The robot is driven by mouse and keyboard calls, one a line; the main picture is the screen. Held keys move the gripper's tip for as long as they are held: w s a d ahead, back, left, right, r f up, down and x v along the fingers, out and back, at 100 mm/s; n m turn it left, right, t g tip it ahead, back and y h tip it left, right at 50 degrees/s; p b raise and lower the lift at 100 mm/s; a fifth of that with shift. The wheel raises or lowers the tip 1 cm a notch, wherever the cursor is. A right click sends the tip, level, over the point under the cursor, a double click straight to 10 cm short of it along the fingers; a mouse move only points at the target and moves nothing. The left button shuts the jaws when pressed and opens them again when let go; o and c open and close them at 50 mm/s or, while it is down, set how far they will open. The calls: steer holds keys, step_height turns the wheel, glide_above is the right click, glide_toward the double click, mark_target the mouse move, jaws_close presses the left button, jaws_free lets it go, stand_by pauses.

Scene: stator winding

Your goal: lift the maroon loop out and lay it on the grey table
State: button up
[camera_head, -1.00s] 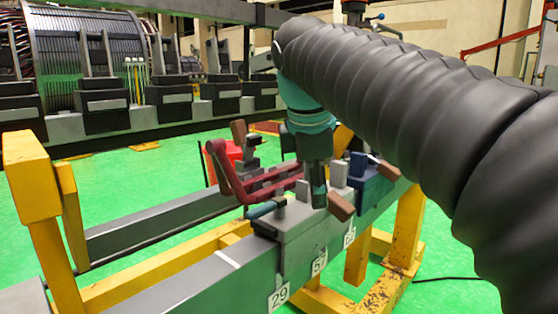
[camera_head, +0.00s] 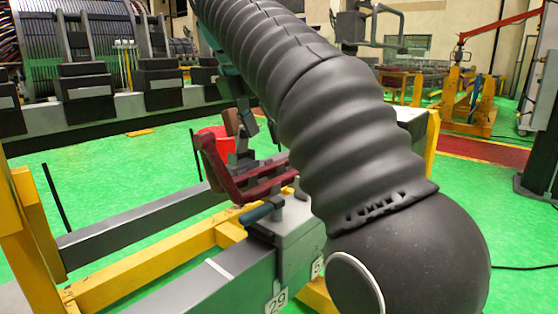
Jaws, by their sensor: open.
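The maroon loop (camera_head: 222,172) sits left of centre, at the clamps on the grey beams. Its raised left end and long lower bars show; its right end runs up to the edge of my arm. My gripper (camera_head: 260,124) is just above and behind the loop, partly hidden by my arm. It is open, with nothing seen between its fingers. A grey-topped bench (camera_head: 190,292) on yellow legs runs along the front. I cannot tell whether this is the grey table.
A clamp block with a blue handle (camera_head: 262,211) stands in front of the loop. A yellow post (camera_head: 28,200) rises at the left. My arm covers the bench's right part. Green floor lies open around.

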steer(key=b, duration=0.1)
glide_above(283, 177)
steer(key=s+a, duration=0.2)
steer(key=f, duration=0.5)
steer(key=shift+w+a+f, duration=0.15)
steer(key=shift+w+a, duration=0.05)
steer(key=shift+d+b+x, duration=0.15)
steer(key=shift+b+x, duration=0.35)
steer(key=shift+x, duration=0.9)
steer(key=shift+d+b+x, duration=0.15)
steer(key=shift+b+x, duration=0.35)
steer(key=shift+x, duration=0.85)
jaws_close()
